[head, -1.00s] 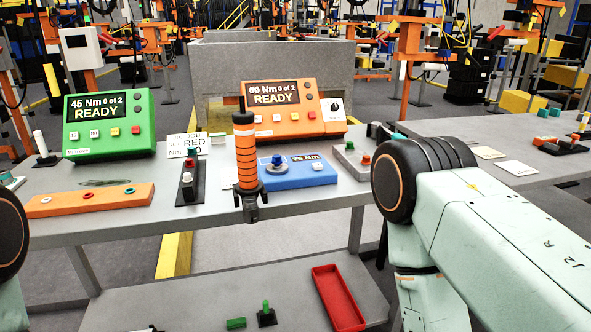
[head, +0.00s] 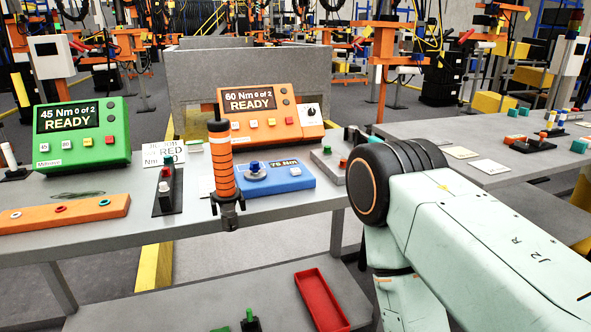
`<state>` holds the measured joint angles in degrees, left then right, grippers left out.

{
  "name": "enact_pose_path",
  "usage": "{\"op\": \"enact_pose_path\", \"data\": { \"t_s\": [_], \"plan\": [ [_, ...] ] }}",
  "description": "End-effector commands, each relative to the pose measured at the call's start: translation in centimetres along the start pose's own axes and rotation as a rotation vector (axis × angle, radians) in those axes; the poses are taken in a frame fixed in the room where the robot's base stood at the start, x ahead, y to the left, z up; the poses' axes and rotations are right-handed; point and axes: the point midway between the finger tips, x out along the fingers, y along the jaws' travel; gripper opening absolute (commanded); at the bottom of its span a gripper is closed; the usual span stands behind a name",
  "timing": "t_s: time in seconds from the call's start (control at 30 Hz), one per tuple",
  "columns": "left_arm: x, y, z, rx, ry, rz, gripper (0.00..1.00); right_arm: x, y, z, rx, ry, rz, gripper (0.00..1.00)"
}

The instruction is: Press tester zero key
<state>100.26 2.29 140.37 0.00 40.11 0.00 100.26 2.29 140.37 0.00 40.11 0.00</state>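The blue tester (head: 282,182) lies on the grey bench, with a "75 Nm" display, a round socket with a dark blue knob (head: 254,167) and a small pale key (head: 295,171). I cannot read any label on that key. An upright orange-and-black striped tool (head: 222,170) stands in front of the tester's left end and partly hides it. My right arm comes in from the right, apart from the tester, but its gripper is not in view. My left gripper is not in view.
A green controller (head: 82,155) reading "45 Nm" and an orange controller (head: 265,132) reading "60 Nm" stand on the bench (head: 110,238), both showing READY. A grey button box (head: 327,163) is right of the tester. A red tray (head: 320,300) lies on the lower shelf.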

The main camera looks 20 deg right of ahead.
Motion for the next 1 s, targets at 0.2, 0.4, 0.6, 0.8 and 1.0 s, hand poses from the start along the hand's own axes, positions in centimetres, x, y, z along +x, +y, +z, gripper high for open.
{"op": "enact_pose_path", "data": {
  "t_s": [0.2,0.4,0.6,0.8,1.0],
  "plan": [
    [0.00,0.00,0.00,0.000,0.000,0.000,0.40,0.00,0.00,0.00,0.000,0.000,0.000,0.16],
    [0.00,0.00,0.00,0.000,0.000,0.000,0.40,0.00,0.00,0.00,0.000,0.000,0.000,0.00],
    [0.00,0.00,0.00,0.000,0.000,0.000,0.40,0.00,0.00,0.00,0.000,0.000,0.000,0.00],
    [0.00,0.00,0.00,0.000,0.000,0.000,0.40,0.00,0.00,0.00,0.000,0.000,0.000,0.00],
    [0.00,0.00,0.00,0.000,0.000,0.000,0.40,0.00,0.00,0.00,0.000,0.000,0.000,0.00]
  ]
}}
